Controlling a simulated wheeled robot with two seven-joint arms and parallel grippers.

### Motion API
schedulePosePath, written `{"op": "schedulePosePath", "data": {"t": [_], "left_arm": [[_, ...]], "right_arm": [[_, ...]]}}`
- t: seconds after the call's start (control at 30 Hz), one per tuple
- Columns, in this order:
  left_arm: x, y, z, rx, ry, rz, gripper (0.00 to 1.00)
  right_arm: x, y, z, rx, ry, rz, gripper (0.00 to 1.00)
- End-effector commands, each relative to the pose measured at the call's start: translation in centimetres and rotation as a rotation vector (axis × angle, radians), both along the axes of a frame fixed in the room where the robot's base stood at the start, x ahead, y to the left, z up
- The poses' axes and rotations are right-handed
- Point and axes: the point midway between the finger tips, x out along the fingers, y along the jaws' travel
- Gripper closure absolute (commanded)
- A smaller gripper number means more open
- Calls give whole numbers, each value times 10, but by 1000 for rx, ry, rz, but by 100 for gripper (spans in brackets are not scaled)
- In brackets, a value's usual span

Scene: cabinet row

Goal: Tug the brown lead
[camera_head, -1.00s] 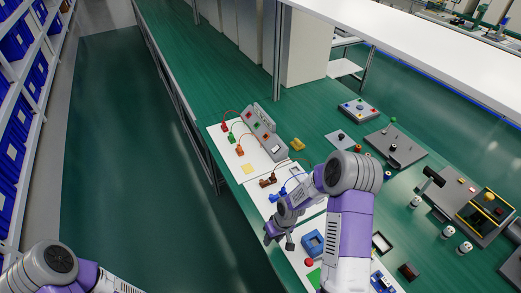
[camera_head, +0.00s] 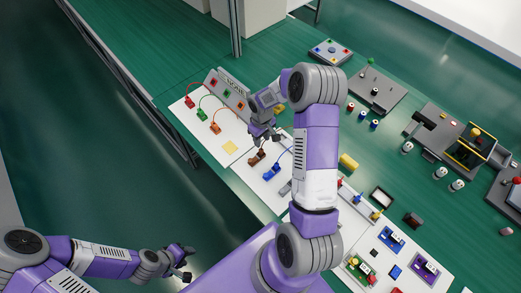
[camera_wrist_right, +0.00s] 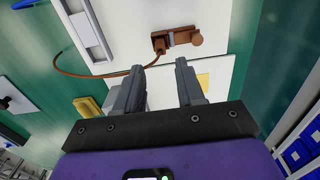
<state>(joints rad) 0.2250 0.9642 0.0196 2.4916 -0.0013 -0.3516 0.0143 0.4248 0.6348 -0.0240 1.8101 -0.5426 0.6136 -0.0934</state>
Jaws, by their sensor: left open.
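The brown lead's plug (camera_head: 257,157) sits on the white board, just below my right gripper (camera_head: 264,134) in the head view. In the right wrist view the brown plug (camera_wrist_right: 178,40) lies beyond the fingertips, beside a brown block, and its thin cable curves away to the left. My right gripper (camera_wrist_right: 158,67) is open and empty, with its fingers apart and pointing toward the plug, not touching it. Most of the brown cable is hidden by the gripper in the head view. My left gripper (camera_head: 184,264) is open and empty at the lower left, away from the bench.
A blue plug (camera_head: 271,172) sits right beside the brown one. Red (camera_head: 190,102), green (camera_head: 202,114) and orange (camera_head: 215,128) leads run to a grey socket box (camera_head: 229,88). A yellow square (camera_head: 230,147) lies on the board. Several other devices stand to the right.

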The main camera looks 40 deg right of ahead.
Motion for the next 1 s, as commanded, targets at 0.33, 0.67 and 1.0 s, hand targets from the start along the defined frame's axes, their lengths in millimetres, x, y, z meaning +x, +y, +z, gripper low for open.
{"op": "schedulePosePath", "data": {"t": [0.33, 0.67, 1.0], "left_arm": [[1, 0, -41, 0, -1, 0, 57], [1, 0, -56, 0, -1, 0, 57], [1, 0, -55, 0, -1, 0, 57]], "right_arm": [[0, 0, -57, 0, -1, 0, 62], [1, 1, -75, 1, -2, 0, 62], [0, 0, -74, 1, -1, 0, 73]]}}
